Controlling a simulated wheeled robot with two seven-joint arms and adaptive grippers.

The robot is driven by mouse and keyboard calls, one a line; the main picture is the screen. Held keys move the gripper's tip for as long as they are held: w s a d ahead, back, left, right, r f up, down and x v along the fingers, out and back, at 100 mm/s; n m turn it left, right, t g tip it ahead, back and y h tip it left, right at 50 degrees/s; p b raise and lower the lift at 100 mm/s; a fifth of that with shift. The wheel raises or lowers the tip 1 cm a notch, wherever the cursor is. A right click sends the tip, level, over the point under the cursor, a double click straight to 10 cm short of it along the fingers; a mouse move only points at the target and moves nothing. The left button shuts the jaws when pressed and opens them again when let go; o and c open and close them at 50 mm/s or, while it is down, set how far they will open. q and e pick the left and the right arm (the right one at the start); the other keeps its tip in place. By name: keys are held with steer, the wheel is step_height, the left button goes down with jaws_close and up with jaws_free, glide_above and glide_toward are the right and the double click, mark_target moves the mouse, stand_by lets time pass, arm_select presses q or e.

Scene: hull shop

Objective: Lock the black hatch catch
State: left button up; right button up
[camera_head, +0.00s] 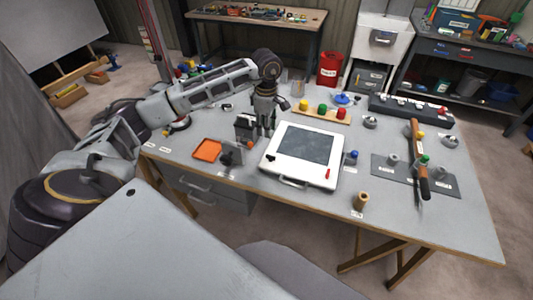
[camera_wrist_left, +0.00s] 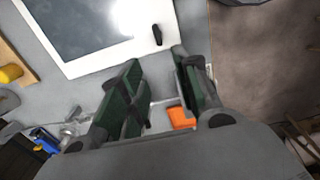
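The hatch (camera_head: 262,163) is a white-framed panel with a dark window, lying on the workbench. The black catch (camera_head: 270,157) is a small piece at the frame's near left corner; in the left wrist view the catch (camera_wrist_left: 157,34) is a short dark bar on the white frame. A red catch (camera_head: 327,174) sits at the near right corner. My left gripper (camera_head: 267,132) points down by the hatch's left side. In the left wrist view its fingers (camera_wrist_left: 158,62) are apart with nothing held, and the catch is beyond their tips. My right gripper is out of view.
An orange tray (camera_head: 207,150) and dark upright blocks (camera_head: 231,154) stand left of the hatch. A board with coloured knobs (camera_head: 321,113) lies behind it. A blue knob (camera_head: 352,157) and a wooden peg (camera_head: 361,201) are to the right, beyond them a grey mat (camera_head: 440,189) with a long tool.

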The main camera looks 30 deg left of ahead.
mark_target(267, 155)
arm_select(q)
steer(key=shift+f, duration=0.15)
step_height(267, 155, down, 13)
steer(key=shift+f+p, duration=0.2)
steer(key=shift+p, duration=0.65)
jaws_close()
